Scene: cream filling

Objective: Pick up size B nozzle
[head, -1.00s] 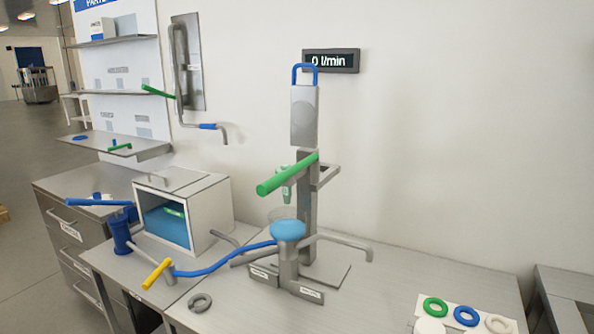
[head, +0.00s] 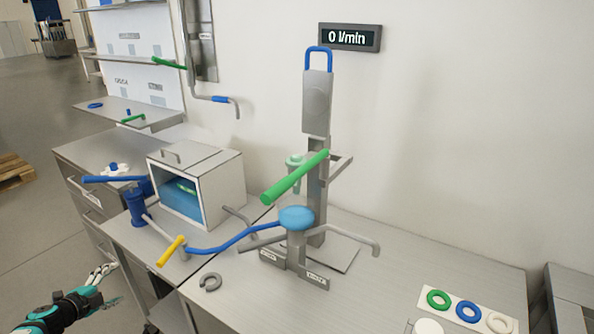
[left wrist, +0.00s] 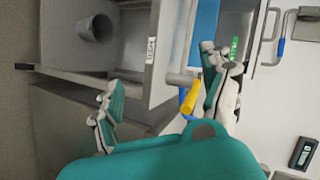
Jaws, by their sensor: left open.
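No label reading size B is legible, so I cannot tell which item is the size B nozzle. Small white and blue parts (head: 117,169) sit on the grey drawer cabinet at left, too small to make out. My left gripper (head: 112,284) is open and empty at the lower left, in front of the cabinet and bench and apart from those parts. In the left wrist view its two fingers (left wrist: 160,70) are spread wide. A grey cup-shaped object (left wrist: 94,28) lies beyond them in a grey compartment. My right gripper is not in view.
The filling stand (head: 316,190) with a green lever (head: 295,177) stands on the bench. A white box (head: 222,185) with blue contents is left of it, beside a blue pump (head: 137,208) with a yellow handle (head: 171,251). Coloured rings (head: 468,311) lie at the front right.

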